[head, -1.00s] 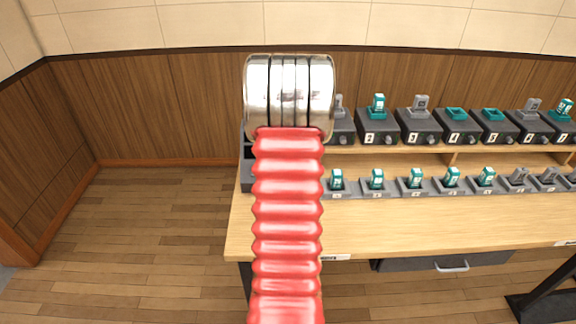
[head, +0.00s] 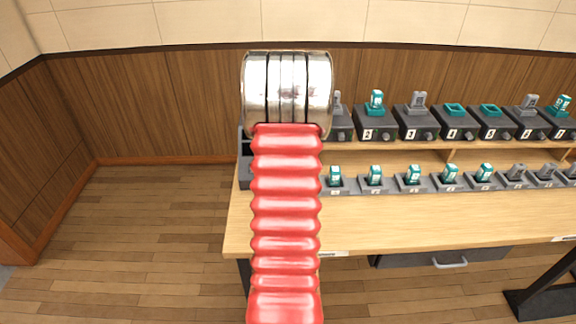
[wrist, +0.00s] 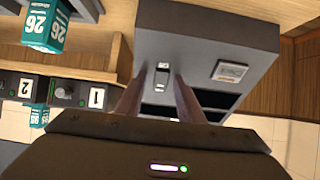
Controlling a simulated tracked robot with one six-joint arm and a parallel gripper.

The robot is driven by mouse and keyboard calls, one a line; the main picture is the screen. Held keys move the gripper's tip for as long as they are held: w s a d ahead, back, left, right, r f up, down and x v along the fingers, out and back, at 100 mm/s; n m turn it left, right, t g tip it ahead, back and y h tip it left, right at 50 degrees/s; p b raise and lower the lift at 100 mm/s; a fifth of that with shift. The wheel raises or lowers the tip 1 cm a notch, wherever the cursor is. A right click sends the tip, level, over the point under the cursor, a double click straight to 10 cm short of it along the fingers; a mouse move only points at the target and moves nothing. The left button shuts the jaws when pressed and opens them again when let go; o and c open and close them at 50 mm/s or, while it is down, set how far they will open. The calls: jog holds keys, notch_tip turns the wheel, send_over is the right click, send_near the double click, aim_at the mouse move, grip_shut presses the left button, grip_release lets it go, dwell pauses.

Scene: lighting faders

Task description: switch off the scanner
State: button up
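A dark grey box, which looks like the scanner (wrist: 235,48), fills the upper middle of the wrist view. Its face carries a small light switch (wrist: 161,77), a framed label (wrist: 229,71) with text too small to read, and dark slots. My gripper (wrist: 159,84) is open, its two fingers apart on either side of the switch. I cannot tell whether the fingers touch the box. In the head view, a dark box (head: 244,172) shows at the bench's left end, mostly behind my red arm. My gripper is hidden there.
A wooden bench (head: 400,225) holds a lower row of teal and grey plug-like pieces in sockets, and a shelf of numbered black units (head: 415,125) with knobs. In the wrist view, a teal block marked 26 (wrist: 45,28) and unit 1 (wrist: 85,95) lie to the left.

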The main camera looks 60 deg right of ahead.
jog(key=v, duration=1.3)
jog(key=shift+s+a, duration=0.15)
jog(key=shift+a, duration=0.1)
jog(key=shift+r, duration=0.1)
dwell(0.5)
jog(key=w+a+r+n+t+y, duration=0.1)
jog(key=w+a+r+n+y, duration=0.25)
jog(key=w+a, duration=0.55)
jog(key=w+a+r+n+t+y, duration=0.15)
jog(key=w+a+r, duration=0.3)
jog(key=a, duration=0.95)
jog(key=s+a+r+n+y, duration=0.1)
jog(key=s+a+n+y, duration=0.1)
jog(key=a, duration=0.6)
jog(key=s+a+r+n+g+y, duration=0.1)
jog(key=s+a+r+n, duration=0.1)
jog(key=a, duration=0.7)
jog(key=s+a+r+n+g+y, duration=0.1)
jog(key=s+a+r+n+y, duration=0.1)
jog(key=a, duration=0.6)
jog(key=shift+s+a+n+y, duration=0.25)
jog(key=shift+s+n+y, duration=0.05)
jog(key=shift+s+n, duration=0.5)
jog(key=shift+r, duration=0.15)
